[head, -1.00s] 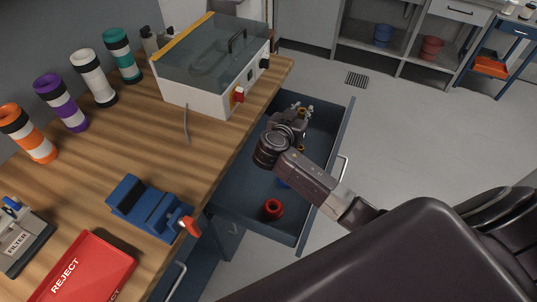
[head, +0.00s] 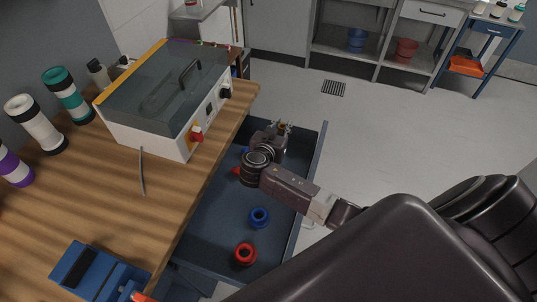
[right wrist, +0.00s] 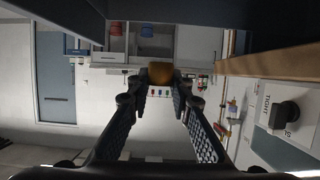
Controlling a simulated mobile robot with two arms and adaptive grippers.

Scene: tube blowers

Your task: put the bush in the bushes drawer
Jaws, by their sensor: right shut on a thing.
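My right gripper (head: 283,128) is shut on a small brass-coloured bush (right wrist: 160,73), seen between the fingertips in the right wrist view. In the head view the gripper is over the far end of the open blue drawer (head: 210,225). Its height above the drawer floor is hard to judge. Inside the drawer lie a blue ring-shaped bush (head: 259,217) and a red one (head: 245,254). Bits of red (head: 237,171) and blue show beside my wrist, mostly hidden by it. My left gripper is out of view.
The wooden bench (head: 95,200) runs along the drawer's left side. On it stand a white machine with a clear lid (head: 165,95), a blue vise (head: 95,275) and several banded tubes (head: 35,122). Open floor lies right of the drawer.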

